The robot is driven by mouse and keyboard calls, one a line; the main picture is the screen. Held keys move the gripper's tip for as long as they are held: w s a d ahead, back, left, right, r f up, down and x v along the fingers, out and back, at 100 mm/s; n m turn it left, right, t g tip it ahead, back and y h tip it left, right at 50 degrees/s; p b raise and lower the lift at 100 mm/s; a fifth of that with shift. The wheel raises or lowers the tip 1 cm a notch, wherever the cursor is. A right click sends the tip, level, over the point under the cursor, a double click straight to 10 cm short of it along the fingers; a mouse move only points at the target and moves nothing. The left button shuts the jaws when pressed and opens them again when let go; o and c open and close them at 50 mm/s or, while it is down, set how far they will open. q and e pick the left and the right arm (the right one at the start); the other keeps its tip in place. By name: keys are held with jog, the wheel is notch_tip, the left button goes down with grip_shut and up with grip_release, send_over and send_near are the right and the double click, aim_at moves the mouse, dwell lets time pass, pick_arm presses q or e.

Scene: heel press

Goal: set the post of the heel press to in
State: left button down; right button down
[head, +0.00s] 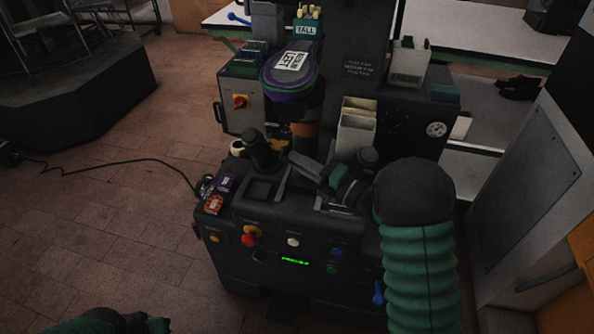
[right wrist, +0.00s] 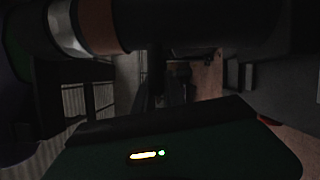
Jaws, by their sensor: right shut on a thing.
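The heel press (head: 270,215) stands in front of me with a dark control panel. Its post (head: 305,130) is a dark upright column with an orange band, below a purple-edged form labelled LEFT (head: 290,65). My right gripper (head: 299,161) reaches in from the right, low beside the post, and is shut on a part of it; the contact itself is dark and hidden. In the right wrist view the banded post (right wrist: 100,25) crosses the top, with a thin dark bar below it. A green part of my left arm shows at the bottom left; its fingers are not visible.
A black knob (head: 262,150) stands left of my gripper on the press. A cable (head: 110,162) lies on the open tiled floor at left. A grey cabinet (head: 525,190) is at right.

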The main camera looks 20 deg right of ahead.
jog(key=c, duration=1.8)
grip_release()
jog(key=shift+s+a+f, duration=0.1)
jog(key=shift+s+f, duration=0.15)
jog(key=o, duration=0.4)
jog(key=shift+w, duration=0.1)
jog(key=shift+r, duration=0.1)
jog(key=v, duration=1.7)
jog(key=shift+p, duration=0.4)
